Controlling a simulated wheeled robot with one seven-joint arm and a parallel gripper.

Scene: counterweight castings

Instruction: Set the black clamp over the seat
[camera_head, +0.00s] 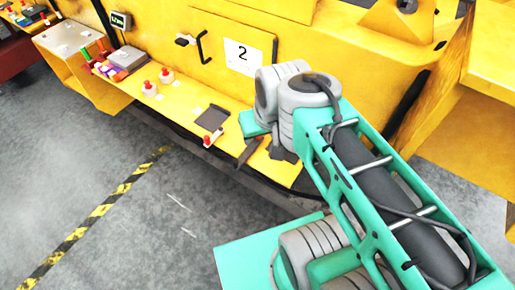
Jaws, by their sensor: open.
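A dark, flat, square piece (211,118) lies on the yellow ledge (184,105), left of my wrist. I cannot tell for sure whether it is the black clamp or part of the seat. A small red and white piece (210,138) sits just in front of it at the ledge edge. My gripper (264,156) is at the right part of the ledge, its dark fingers apart. It is to the right of the dark square piece and clear of it. My wrist hides the ledge and wall behind it.
Two red-topped white pieces (166,76) (149,89) stand farther left on the ledge. Colored items and a grey box (126,58) lie beyond them. The floor in front is clear, with a striped line (93,218).

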